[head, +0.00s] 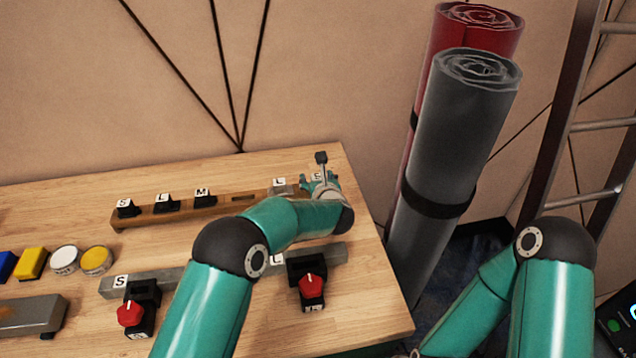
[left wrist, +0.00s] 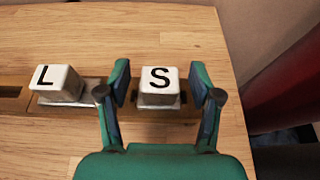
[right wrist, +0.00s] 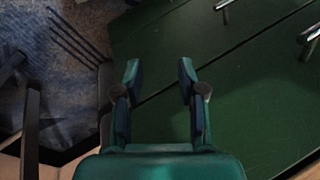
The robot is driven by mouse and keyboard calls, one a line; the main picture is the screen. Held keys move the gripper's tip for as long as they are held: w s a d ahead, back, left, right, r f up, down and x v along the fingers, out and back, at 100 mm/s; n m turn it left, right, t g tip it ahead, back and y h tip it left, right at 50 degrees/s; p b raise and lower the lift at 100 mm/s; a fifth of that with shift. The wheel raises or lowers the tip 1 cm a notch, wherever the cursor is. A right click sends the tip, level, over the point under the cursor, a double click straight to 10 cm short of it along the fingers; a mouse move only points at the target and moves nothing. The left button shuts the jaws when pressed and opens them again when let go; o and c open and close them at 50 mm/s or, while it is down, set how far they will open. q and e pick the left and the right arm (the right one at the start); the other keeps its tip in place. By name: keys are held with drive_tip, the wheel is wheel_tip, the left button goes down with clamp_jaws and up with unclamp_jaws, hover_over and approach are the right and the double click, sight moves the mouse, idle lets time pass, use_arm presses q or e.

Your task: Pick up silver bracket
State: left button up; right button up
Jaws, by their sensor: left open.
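A silver bracket with a white top marked S (left wrist: 160,85) sits on the wooden rail (left wrist: 20,120) in the left wrist view. A similar silver bracket marked L (left wrist: 57,84) sits to its left. My left gripper (left wrist: 160,84) is open, with one finger on each side of the S bracket. Clear gaps show between the fingers and the bracket. In the head view my left gripper (head: 319,181) is at the rail's right end and largely covers the S bracket. My right gripper (right wrist: 156,78) is open and empty in the right wrist view, in front of a dark green panel.
Black brackets marked S (head: 127,208), L (head: 166,203) and M (head: 204,196) stand on the left of the rail. Red-knobbed clamps (head: 312,288) sit on a grey bar nearer the front. Rolled grey material (head: 455,140) stands beyond the table's right edge.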

use_arm(q)
clamp_jaws()
idle(0.4)
wheel_tip(320, 180, up, 20)
idle(0.6)
drive_tip(key=shift+r, duration=0.1)
idle(0.4)
